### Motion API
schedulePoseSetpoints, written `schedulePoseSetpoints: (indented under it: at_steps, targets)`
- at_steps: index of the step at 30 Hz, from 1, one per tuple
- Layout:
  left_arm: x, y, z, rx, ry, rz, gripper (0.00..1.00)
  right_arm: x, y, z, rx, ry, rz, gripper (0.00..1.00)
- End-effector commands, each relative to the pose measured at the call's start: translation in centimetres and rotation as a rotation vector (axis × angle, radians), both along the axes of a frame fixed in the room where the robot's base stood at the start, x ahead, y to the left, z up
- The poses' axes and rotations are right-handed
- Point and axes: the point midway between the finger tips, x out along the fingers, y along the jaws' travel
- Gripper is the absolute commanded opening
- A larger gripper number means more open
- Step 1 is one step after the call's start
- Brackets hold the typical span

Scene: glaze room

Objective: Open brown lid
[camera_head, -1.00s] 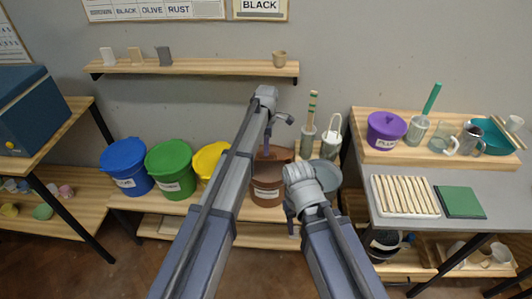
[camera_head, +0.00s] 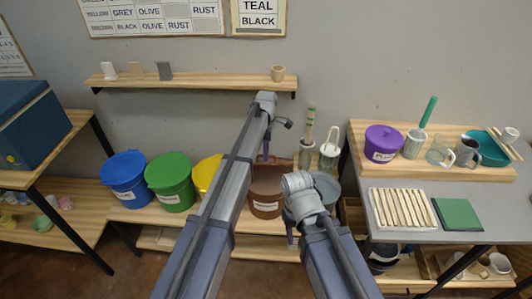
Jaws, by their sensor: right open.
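The brown bucket (camera_head: 266,203) stands on the low wooden bench between the yellow and grey buckets. Its brown lid (camera_head: 277,161) shows at the top, partly hidden by my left arm; I cannot tell whether it is seated or lifted. My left gripper (camera_head: 266,157) hangs down at the lid, and its fingers are too small to show whether they are open or shut. My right gripper (camera_head: 291,242) is open, low in front of the bench, to the right of the brown bucket and below the grey one.
Blue (camera_head: 125,182), green (camera_head: 170,184) and yellow (camera_head: 205,172) buckets stand to the left. A grey bucket (camera_head: 327,186) stands to the right, partly behind my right arm. Tool holders (camera_head: 329,155) stand behind it. A worktable (camera_head: 400,228) is at the right.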

Motion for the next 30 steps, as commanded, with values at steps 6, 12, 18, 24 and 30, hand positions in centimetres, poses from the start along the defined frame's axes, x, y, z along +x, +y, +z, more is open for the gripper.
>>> schedulePoseSetpoints:
  at_steps: [6, 12, 18, 24, 30]
  targets:
    - [-0.1, 0.0, 0.0, 0.000, 0.001, 0.000, 0.45, 0.0, 0.0, 0.0, 0.000, 0.000, 0.000, 0.50]
    - [-0.3, 0.0, 0.2, -0.001, 0.002, -0.001, 0.45, 0.0, 0.0, 0.2, 0.000, 0.000, 0.000, 0.50]
    - [-0.2, 0.0, 1.3, -0.001, 0.002, -0.001, 0.45, 0.0, 0.0, 1.3, 0.000, 0.000, 0.000, 0.50]
    - [-0.1, 0.0, 3.6, -0.001, 0.002, -0.001, 0.45, 0.0, 0.0, 3.6, 0.000, 0.000, 0.000, 0.50]
    - [0.1, 0.0, 6.3, 0.000, 0.001, 0.000, 0.45, 0.0, 0.0, 6.3, 0.000, 0.000, 0.000, 0.50]
